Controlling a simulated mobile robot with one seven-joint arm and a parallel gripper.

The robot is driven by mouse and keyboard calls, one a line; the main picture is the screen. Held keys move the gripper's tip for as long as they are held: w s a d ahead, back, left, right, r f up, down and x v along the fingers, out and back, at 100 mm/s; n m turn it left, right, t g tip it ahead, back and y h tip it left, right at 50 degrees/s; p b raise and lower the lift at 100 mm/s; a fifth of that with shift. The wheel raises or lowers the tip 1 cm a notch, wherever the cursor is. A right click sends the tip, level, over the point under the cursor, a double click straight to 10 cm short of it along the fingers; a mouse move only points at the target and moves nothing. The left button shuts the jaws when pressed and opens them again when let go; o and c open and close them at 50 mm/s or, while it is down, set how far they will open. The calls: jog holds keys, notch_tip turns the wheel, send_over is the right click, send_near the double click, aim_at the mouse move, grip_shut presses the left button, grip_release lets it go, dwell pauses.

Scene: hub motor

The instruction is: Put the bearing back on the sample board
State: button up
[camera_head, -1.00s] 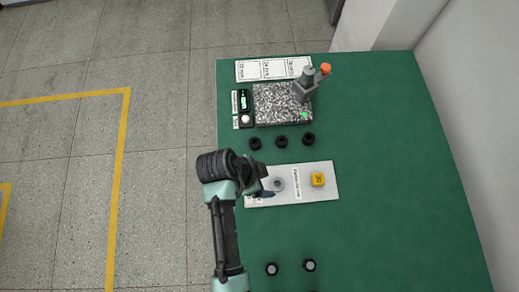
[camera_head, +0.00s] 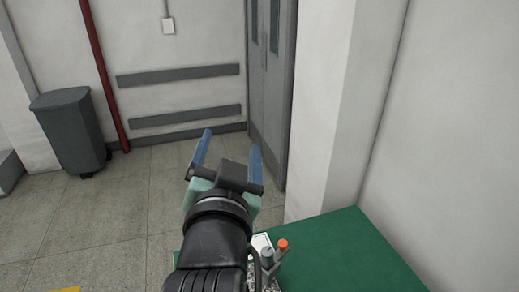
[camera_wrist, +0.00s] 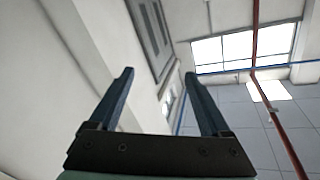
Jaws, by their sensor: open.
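My gripper (camera_head: 231,143) is open and empty. It is raised in the head view, its two blue fingers pointing up and away from the table. In the wrist view both fingers (camera_wrist: 158,74) stand apart with nothing between them. The bearing and the sample board are not in view in either current picture, so I cannot tell how they stand.
A corner of the green table (camera_head: 345,255) shows at the bottom right, with an orange-topped part (camera_head: 282,246) near my arm. A wall pillar (camera_head: 318,110) rises behind it. A grey bin (camera_head: 72,130) stands far left on open floor.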

jog(key=s+d+r+n+t, duration=0.2)
jog(key=s+r+t, duration=0.2)
jog(key=r, duration=0.9)
jog(key=s+d+r+n+t, duration=0.2)
jog(key=s+r+t, duration=0.3)
jog(key=s+r, duration=0.4)
notch_tip(320, 180, up, 4)
jog(key=shift+s+d+f+t, duration=0.15)
jog(key=shift+s+d+t, duration=0.1)
jog(key=shift+s+t, duration=0.05)
jog(key=shift+f, duration=0.15)
